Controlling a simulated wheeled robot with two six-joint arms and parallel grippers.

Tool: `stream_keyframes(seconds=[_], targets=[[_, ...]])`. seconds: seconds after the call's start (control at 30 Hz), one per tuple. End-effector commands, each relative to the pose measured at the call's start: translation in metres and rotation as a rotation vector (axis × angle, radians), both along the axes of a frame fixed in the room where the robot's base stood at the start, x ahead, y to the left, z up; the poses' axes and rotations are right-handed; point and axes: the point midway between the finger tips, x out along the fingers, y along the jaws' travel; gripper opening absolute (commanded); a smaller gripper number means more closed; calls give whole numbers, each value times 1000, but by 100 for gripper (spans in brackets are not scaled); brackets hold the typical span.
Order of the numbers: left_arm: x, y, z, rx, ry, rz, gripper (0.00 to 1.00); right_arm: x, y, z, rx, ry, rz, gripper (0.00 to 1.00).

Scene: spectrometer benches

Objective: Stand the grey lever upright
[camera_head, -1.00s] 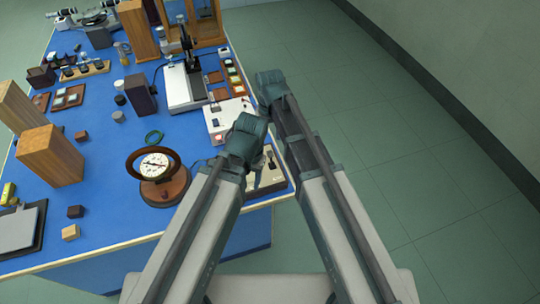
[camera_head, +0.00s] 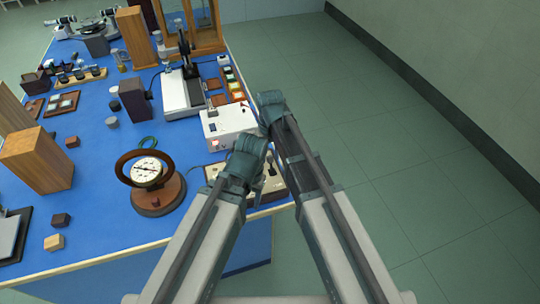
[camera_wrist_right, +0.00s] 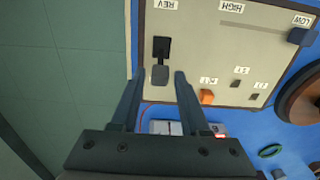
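The grey lever (camera_wrist_right: 160,74) shows in the right wrist view, on a pale control panel (camera_wrist_right: 225,55) beside a black slot and the label REV. Its grey end lies off the slot, away from that label, so it looks tilted. My right gripper (camera_wrist_right: 159,77) is open, with one finger on each side of the lever's end and visible gaps between; whether it is at the lever's height is unclear. In the head view the panel (camera_head: 273,188) is partly covered by my arms, and the lever is hard to make out.
The panel also carries an orange button (camera_wrist_right: 206,97) and a dark blue knob (camera_wrist_right: 301,36). A white box (camera_head: 229,123) stands just behind it. A round dial instrument (camera_head: 150,185) stands to its left. Open floor lies right of the blue table.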

Motion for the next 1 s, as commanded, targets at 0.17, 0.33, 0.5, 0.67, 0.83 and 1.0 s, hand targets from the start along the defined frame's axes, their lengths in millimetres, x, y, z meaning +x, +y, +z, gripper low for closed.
stream_keyframes(seconds=[0.17, 0.33, 0.5, 0.67, 0.83, 1.0], targets=[[0, 0, 0, 0, 0, 0, 57, 0, 0, 0, 0, 0, 0, 11], [0, 0, 0, 0, 0, 0, 57, 0, 0, 0, 0, 0, 0, 0], [0, 0, 0, 0, 0, 0, 57, -4, -1, 0, 6, -19, 0, 0], [0, 0, -1, 0, 0, 0, 57, -21, -7, 2, 49, -152, 0, 0], [0, 0, -13, 0, 0, 0, 57, -32, -10, 0, 106, -324, 0, 0], [0, 0, -22, 0, 0, 0, 57, -36, -12, 0, 142, -433, 0, 0]])
